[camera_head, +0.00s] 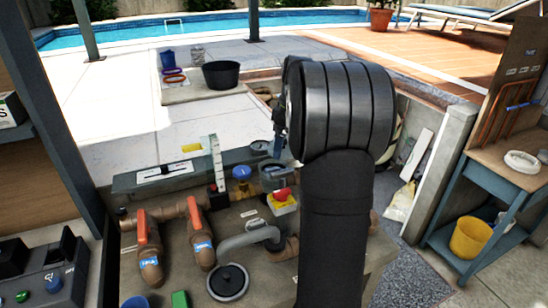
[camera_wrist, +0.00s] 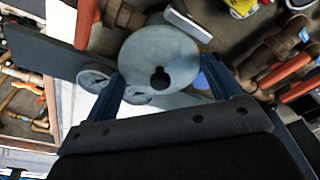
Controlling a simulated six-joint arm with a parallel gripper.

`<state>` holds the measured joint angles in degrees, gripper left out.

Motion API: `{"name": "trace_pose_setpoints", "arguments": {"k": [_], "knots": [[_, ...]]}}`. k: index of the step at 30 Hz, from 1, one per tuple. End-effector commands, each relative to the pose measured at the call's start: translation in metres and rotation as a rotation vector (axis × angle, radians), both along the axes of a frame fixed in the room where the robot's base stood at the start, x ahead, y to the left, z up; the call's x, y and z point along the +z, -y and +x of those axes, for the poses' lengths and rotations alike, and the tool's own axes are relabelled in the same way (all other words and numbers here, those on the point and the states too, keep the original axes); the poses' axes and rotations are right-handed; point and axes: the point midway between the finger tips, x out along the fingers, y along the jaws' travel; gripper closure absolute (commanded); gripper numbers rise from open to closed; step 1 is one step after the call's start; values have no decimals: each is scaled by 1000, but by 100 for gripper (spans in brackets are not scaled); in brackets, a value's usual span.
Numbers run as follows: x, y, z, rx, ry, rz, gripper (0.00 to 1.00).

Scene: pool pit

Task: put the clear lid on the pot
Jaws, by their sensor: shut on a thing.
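My gripper (camera_wrist: 168,88) is shut on a pale, see-through round lid (camera_wrist: 160,55) with a dark round spot, which lies between its two blue fingers in the wrist view. In the head view, my gripper (camera_head: 277,148) is partly hidden by my dark wrist, above the pipework. The lid shows there edge-on and small, and its outline is hard to make out.
Pipes with orange handles (camera_head: 197,220) stand left of my gripper. A yellow box with a red handle (camera_head: 284,203) is close below it. A grey ledge (camera_head: 150,184) runs behind the pipes. A black tub (camera_head: 221,75) is farther back, and a blue bench (camera_head: 495,190) is at right.

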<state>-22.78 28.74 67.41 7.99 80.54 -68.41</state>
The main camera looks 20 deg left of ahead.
Motion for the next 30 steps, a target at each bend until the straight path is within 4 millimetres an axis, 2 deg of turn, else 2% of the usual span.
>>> {"name": "trace_pose_setpoints", "arguments": {"k": [3, 7, 11, 18, 30], "knots": [[-13, -21, 1, 2, -1, -1, 41], [-19, -32, 2, 0, 0, 0, 41], [-26, -33, 2, -1, -1, -1, 41], [-58, -33, 1, -2, -1, -1, 41], [-64, -32, 2, -1, 0, 0, 41]]}}
